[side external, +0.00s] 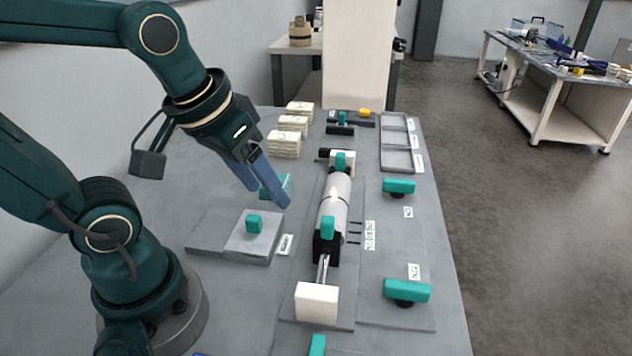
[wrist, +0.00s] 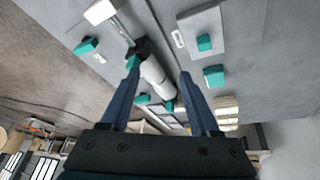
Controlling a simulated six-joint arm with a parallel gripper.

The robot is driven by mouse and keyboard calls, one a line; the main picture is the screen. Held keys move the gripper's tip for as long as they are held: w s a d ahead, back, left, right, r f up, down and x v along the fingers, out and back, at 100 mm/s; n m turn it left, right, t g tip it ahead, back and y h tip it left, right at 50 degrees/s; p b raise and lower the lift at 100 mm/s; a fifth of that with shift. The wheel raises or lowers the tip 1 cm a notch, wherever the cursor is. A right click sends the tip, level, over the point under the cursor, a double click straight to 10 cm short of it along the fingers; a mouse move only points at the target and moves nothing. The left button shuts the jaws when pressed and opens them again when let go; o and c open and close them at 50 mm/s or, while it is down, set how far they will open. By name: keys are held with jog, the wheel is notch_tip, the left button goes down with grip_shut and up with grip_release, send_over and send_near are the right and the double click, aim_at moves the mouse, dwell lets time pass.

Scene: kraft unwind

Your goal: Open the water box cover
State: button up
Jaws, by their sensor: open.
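A low grey box with a flat lid (side external: 262,247) and a teal knob (side external: 254,223) stands on the table left of the roller. I take it for the water box and its cover, though I cannot read its label (side external: 286,244). The lid lies flat on the box. The teal knob also shows in the wrist view (wrist: 204,42). My gripper (side external: 268,195) is open and empty, above the table and apart from the knob. In the wrist view my gripper (wrist: 159,68) has its two blue fingers spread, with the white roll (wrist: 157,80) showing beyond them.
A teal piece (side external: 282,184) is partly hidden behind my fingers. The white roll (side external: 335,195) lies on a black-ended stand. Paper stacks (side external: 285,143) stand behind. Teal handles (side external: 407,290) and grey trays (side external: 397,160) are on the right. The table's left part is clear.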

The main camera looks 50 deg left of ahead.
aim_at(253, 217)
jog(key=a+f+n+g, duration=0.1)
jog(key=a+f+n, duration=0.1)
jog(key=w+a+f+n+g, duration=0.1)
jog(key=a+f+n+g, duration=0.1)
jog(key=a, duration=0.1)
jog(key=a+f+n+g, duration=0.1)
jog(key=a+f, duration=0.2)
jog(key=shift+w+n, duration=0.35)
jog(key=shift+n, duration=0.05)
jog(key=shift+s+a+f+g, duration=0.1)
jog(key=shift+s+f+g, duration=0.1)
jog(key=shift+g, duration=0.1)
jog(key=shift+f, duration=2.5)
grip_shut()
